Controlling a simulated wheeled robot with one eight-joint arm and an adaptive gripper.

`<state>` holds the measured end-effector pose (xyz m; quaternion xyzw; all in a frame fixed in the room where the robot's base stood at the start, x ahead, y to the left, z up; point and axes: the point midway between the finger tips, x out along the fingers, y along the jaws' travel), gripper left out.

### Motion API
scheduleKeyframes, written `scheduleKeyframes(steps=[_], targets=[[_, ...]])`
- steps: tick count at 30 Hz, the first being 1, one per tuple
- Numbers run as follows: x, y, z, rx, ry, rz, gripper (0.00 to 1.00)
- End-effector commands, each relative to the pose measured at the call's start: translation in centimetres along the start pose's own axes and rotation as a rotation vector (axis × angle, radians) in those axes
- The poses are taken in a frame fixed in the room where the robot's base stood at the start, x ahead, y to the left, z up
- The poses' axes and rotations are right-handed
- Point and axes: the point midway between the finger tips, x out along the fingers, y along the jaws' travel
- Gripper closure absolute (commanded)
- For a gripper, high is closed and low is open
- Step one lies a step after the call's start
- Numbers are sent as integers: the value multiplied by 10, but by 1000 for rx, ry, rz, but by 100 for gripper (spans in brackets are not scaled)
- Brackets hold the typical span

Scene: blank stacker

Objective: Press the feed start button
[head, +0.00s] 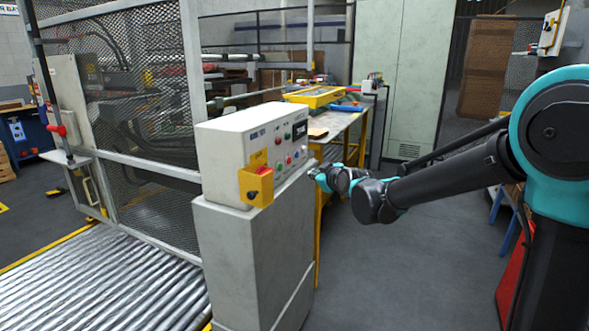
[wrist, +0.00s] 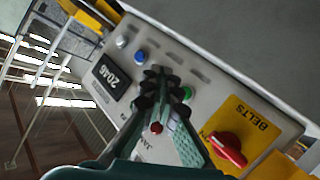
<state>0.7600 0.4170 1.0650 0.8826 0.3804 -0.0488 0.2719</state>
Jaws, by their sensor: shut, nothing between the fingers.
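The sloped control panel (head: 232,143) sits on a grey pedestal and carries several coloured buttons. In the wrist view, a green button (wrist: 187,93) shows just right of my fingertips, partly hidden by a finger. A blue button (wrist: 140,56) lies above the fingertips and a red button (wrist: 156,128) lies below them. I cannot read which label marks feed start. My gripper (wrist: 160,78) is shut and empty, in front of the panel face; contact cannot be told. In the head view my gripper (head: 318,174) is at the panel's right side.
A yellow plate marked BELTS (wrist: 243,119) with a red rotary switch (wrist: 229,147) is near the green button. In the head view, a yellow box (head: 256,186) projects from the panel.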

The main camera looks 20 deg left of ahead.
Motion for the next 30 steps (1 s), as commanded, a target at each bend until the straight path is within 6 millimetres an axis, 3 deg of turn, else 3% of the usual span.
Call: scheduleKeyframes(steps=[11, 30], targets=[[4, -3, -2, 1, -2, -1, 100], [55, -40, -39, 1, -3, -1, 100]])
